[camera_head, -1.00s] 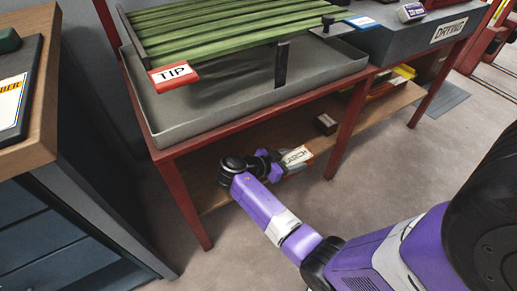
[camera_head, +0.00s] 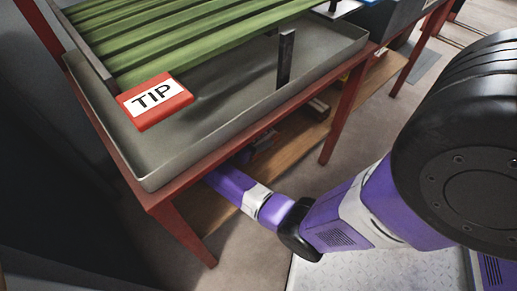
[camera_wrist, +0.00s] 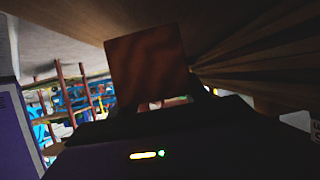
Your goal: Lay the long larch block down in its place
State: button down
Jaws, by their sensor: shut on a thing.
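A reddish-brown wooden block (camera_wrist: 148,65) stands out from my gripper (camera_wrist: 150,112) in the wrist view, with its flat face toward the camera. My gripper is shut on it; the fingers are dark and hard to make out. I cannot read a name on the block or see its full length. In the head view my arm reaches under the tray bench, over the lower shelf (camera_head: 290,145). The bench edge hides the gripper and the block there. The block's place does not show clearly.
A grey metal tray (camera_head: 225,120) with green slats (camera_head: 190,35) and a red TIP sign (camera_head: 154,100) is above my arm. Red bench legs (camera_head: 182,232) stand close by my forearm. A wooden surface (camera_wrist: 240,40) lies very near the gripper in the wrist view.

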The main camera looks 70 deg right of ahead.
jog(key=shift+f+b, duration=0.95)
jog(key=shift+f, duration=1.25)
jog(key=shift+f, duration=0.1)
jog(key=c, duration=0.5)
grip_release()
jog(key=shift+r, duration=0.2)
jog(key=p+v, duration=0.3)
jog(key=v, duration=0.9)
jog(key=shift+f, duration=0.15)
jog(key=shift+s, duration=0.15)
